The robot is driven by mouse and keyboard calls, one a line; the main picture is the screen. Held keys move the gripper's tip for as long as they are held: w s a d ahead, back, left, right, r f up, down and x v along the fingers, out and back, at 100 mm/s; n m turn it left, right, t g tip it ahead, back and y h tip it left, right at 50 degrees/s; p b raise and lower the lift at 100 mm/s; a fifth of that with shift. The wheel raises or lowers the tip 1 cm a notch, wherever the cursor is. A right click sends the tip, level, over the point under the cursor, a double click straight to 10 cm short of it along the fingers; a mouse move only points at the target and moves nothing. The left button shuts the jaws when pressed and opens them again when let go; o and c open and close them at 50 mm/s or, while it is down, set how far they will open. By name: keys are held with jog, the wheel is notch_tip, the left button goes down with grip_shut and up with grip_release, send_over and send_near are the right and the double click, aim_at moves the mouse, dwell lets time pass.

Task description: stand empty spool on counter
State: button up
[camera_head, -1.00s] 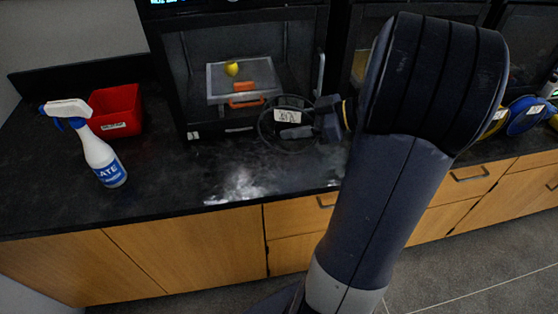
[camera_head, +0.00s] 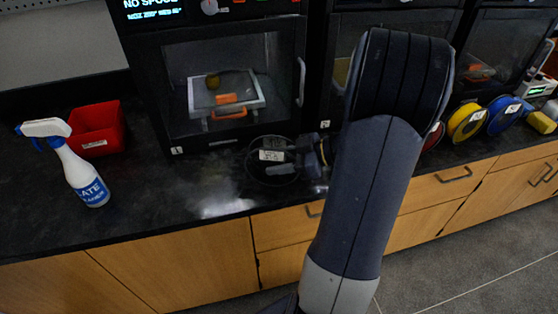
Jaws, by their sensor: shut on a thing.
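The empty spool (camera_head: 273,173) is a dark, thin-rimmed ring with a white label, in the middle of the head view at the black counter (camera_head: 140,195) in front of the printer. My gripper (camera_head: 308,158) is at the spool's right side and is shut on it. My arm hides part of the gripper. The spool's label faces me; I cannot tell whether its lower rim touches the counter.
A white spray bottle (camera_head: 72,165) and a red bin (camera_head: 97,128) stand at the left. A printer (camera_head: 220,75) with an orange-handled plate inside stands behind the spool. Yellow (camera_head: 466,122) and blue (camera_head: 503,114) spools are at the right.

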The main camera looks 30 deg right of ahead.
jog(key=shift+f, duration=0.15)
jog(key=o, duration=1)
jog(key=shift+r, duration=0.2)
jog(key=shift+r+p, duration=0.15)
jog(key=shift+p, duration=0.25)
jog(key=b+v, duration=0.1)
jog(key=v, duration=1.1)
jog(key=shift+f, duration=0.2)
